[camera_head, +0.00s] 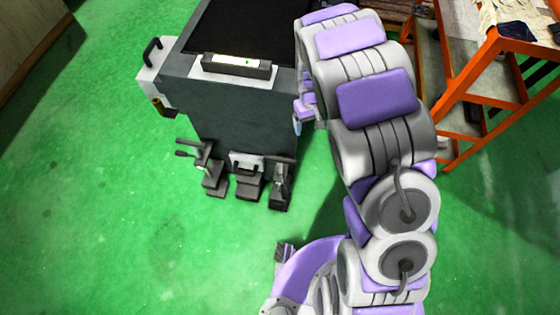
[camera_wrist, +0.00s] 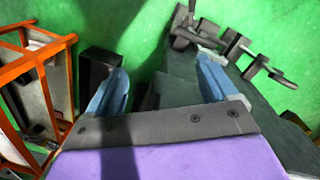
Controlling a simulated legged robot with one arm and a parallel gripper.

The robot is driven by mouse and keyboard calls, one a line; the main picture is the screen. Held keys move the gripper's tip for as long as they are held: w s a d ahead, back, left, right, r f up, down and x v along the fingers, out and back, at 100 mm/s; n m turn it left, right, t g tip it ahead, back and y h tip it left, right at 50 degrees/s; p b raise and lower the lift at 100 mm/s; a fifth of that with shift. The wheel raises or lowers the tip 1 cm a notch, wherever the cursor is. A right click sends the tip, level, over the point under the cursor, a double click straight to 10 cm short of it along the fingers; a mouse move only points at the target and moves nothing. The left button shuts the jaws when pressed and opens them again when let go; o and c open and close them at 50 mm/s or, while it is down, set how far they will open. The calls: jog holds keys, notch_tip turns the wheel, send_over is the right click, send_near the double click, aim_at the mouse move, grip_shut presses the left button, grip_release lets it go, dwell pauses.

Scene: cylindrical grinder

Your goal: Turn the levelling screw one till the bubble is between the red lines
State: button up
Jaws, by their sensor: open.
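The spirit level (camera_head: 237,66) lies on the near top edge of the dark grinder base. Its pale vial has a small green mark; bubble and red lines are too small to make out. Several levelling feet stand along the base's foot: left (camera_head: 213,180), middle (camera_head: 247,181) and right (camera_head: 281,188), with dark handles. I cannot tell which is screw one. The feet also show at the upper right of the wrist view (camera_wrist: 240,48). My gripper (camera_wrist: 160,85) is open and empty, its blue fingers wide apart near the base's dark side; my arm mostly hides it in the head view.
The grinder base (camera_head: 232,110) has a black handle (camera_head: 152,50) at its left. An orange rack (camera_head: 465,90) stands right of my arm; it also shows at the wrist view's left (camera_wrist: 40,60). A dark block (camera_wrist: 97,66) sits by the left finger. Green floor is clear left and front.

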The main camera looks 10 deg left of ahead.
aim_at(280, 158)
jog(key=w+a+f+n, duration=0.1)
jog(key=a+f, duration=0.4)
jog(key=f, duration=0.3)
jog(key=a+f+n, duration=0.2)
jog(key=a+f, duration=0.3)
jog(key=f, duration=0.3)
jog(key=shift+y, duration=0.4)
notch_tip(280, 158, down, 17)
jog(key=b, duration=0.6)
jog(key=shift+r, duration=0.1)
grip_shut()
